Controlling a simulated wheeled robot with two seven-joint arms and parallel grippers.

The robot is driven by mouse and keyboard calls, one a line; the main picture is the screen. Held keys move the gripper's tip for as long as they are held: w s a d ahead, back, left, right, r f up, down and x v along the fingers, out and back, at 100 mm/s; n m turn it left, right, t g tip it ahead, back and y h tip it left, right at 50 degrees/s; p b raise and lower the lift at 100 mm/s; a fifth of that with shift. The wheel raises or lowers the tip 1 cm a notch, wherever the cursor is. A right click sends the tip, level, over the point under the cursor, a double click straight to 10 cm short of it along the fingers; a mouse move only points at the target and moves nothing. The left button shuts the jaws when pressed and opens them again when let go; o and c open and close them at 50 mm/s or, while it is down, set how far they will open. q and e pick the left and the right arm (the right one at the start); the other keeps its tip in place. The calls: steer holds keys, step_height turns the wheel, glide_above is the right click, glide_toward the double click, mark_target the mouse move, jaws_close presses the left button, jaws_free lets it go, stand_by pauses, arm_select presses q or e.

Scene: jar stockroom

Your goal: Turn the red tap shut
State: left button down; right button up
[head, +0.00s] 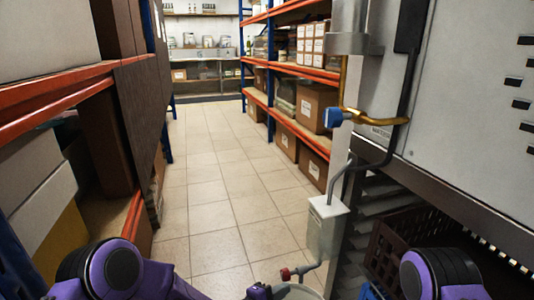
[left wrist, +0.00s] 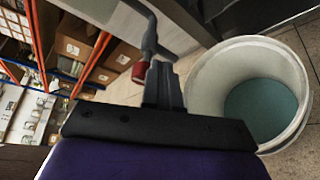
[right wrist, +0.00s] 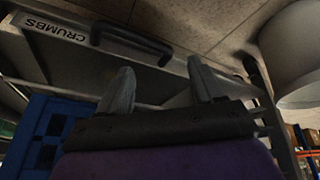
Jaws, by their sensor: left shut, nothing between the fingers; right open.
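The red tap (head: 286,273) is on a thin grey pipe below a pale grey box, low in the head view. In the left wrist view its red knob (left wrist: 140,72) shows just left of my left gripper's fingertips (left wrist: 162,76). My left gripper (head: 262,291) has its fingers together and empty, close to the tap; I cannot tell whether they touch it. My right gripper (right wrist: 160,78) is open and empty, facing a metal panel with a dark handle. Its fingers do not show in the head view.
A white bucket (left wrist: 194,95) with teal liquid stands beside the left gripper. A blue-handled tap (head: 336,116) is on the brass pipe above. The pale grey box (head: 327,225) and a dark crate (head: 395,245) are at right. The tiled aisle (head: 215,190) is clear.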

arm_select(q)
steer(key=shift+s+a+p, duration=0.2)
steer(key=shift+s+a, duration=0.05)
steer(key=shift+a, duration=0.6)
steer(key=shift+s+a+p, duration=0.15)
steer(key=shift+s+a, duration=0.1)
steer(key=shift+a, duration=0.55)
steer(key=shift+s+a+p, duration=0.2)
steer(key=shift+s+a, duration=0.05)
steer(key=shift+a, duration=0.6)
